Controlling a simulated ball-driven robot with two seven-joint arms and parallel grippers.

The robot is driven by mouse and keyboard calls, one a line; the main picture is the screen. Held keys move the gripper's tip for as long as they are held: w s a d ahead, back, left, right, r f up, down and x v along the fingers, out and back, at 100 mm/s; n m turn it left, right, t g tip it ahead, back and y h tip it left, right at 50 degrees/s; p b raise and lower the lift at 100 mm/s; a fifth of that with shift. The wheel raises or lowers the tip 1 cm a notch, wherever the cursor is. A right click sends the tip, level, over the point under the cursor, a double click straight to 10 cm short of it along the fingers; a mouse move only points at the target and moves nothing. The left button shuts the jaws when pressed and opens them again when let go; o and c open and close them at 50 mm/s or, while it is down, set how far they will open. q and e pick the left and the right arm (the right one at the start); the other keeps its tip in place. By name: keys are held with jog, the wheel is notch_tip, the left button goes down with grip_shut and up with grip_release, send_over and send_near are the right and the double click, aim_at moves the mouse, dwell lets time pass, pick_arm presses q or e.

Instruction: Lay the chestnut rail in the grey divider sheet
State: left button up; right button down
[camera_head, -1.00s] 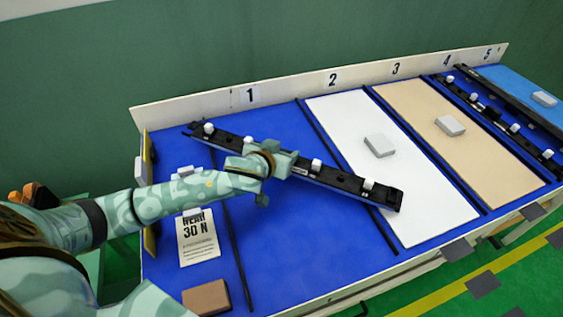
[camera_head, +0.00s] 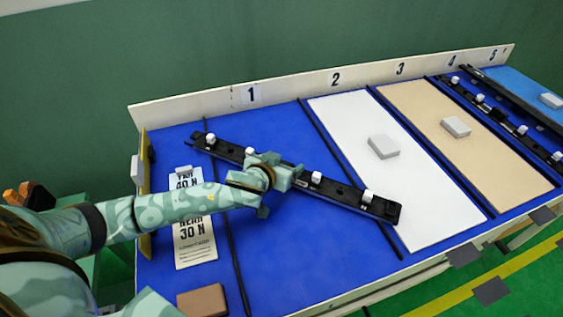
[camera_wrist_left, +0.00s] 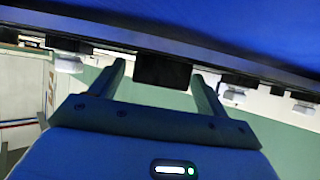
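The rail (camera_head: 342,191) looks black, not chestnut, and carries several white clips along its top. It lies diagonally across section 1, its right end near the edge of the white sheet (camera_head: 440,205). My left gripper (camera_head: 280,178) is at the rail's middle. In the left wrist view, its fingers stand on both sides of a black block (camera_wrist_left: 163,72) on the rail, and it moves with the rail. I cannot tell whether the rail touches the blue surface. No sheet looks clearly grey. My right gripper is out of view.
Black strips divide the numbered sections. A grey block (camera_head: 383,146) sits on the white sheet, another (camera_head: 455,127) on the beige sheet (camera_head: 490,160). Section 4 holds another black rail (camera_head: 500,112) with clips. A brown block (camera_head: 203,300) and a printed card (camera_head: 195,252) are at front left.

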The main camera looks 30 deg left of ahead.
pick_arm(q)
jog(key=shift+r, duration=0.35)
jog(key=p+v, duration=0.5)
jog(key=v, duration=0.7)
jog(key=shift+r, duration=0.25)
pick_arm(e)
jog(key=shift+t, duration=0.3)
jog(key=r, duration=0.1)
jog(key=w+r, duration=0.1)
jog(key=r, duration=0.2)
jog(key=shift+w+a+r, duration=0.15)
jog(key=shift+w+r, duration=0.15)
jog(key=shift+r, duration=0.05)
